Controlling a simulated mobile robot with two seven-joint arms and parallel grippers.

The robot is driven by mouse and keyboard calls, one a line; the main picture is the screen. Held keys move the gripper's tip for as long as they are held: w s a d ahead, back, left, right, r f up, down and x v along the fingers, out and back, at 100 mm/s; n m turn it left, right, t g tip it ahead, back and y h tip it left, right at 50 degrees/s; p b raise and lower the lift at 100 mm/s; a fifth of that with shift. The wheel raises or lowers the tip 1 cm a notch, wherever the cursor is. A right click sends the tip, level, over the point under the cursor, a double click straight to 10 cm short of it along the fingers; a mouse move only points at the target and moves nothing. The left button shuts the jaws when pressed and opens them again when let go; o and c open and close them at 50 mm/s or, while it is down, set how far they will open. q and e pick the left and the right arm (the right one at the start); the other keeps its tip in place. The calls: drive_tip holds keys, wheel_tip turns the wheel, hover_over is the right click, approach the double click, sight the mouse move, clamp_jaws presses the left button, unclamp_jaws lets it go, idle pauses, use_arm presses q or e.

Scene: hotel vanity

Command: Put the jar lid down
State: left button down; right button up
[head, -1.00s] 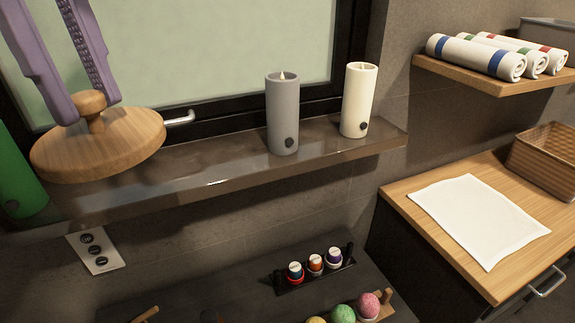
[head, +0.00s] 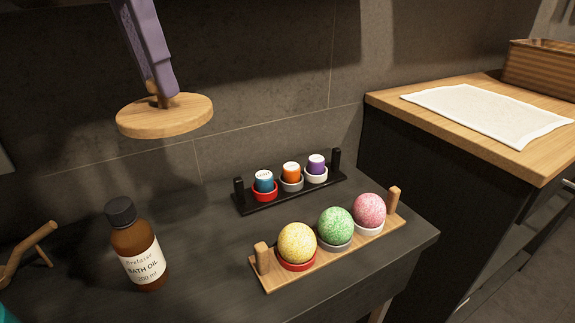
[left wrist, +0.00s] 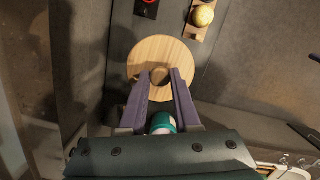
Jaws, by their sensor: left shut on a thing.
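The jar lid (head: 165,117) is a round, light wooden disc with a small knob. My left gripper (head: 160,94) is shut on the knob and holds the lid nearly level in the air, in front of the dark wall and above the dark counter (head: 205,225). In the left wrist view the lid (left wrist: 160,55) lies beyond the purple fingers (left wrist: 160,80), which close around its knob. A teal and white thing (left wrist: 161,123) shows below the fingers there; I cannot tell what it is. My right gripper is not in view.
A brown bath oil bottle (head: 138,250) stands on the counter below the lid. A black rack (head: 290,190) holds three small capped pots; a wooden rack (head: 335,250) holds three bath balls. A white cloth (head: 492,115) lies on the wooden cabinet at right.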

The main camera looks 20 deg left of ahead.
use_arm(q)
drive_tip(key=shift+w+f+n+b, duration=0.2)
drive_tip(key=shift+f+n+b, duration=0.15)
drive_tip(key=shift+f, duration=0.75)
drive_tip(key=b, duration=0.3)
approach(207, 245)
drive_tip(key=shift+w+d, duration=0.2)
drive_tip(key=shift+w, duration=0.05)
drive_tip(key=shift+f, duration=2)
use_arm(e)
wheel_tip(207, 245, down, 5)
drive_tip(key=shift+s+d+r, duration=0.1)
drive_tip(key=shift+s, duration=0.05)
use_arm(q)
drive_tip(key=shift+f+b, duration=0.2)
drive_tip(key=shift+b, duration=0.2)
drive_tip(key=c, duration=0.6)
unclamp_jaws()
drive_tip(key=shift+r, duration=0.1)
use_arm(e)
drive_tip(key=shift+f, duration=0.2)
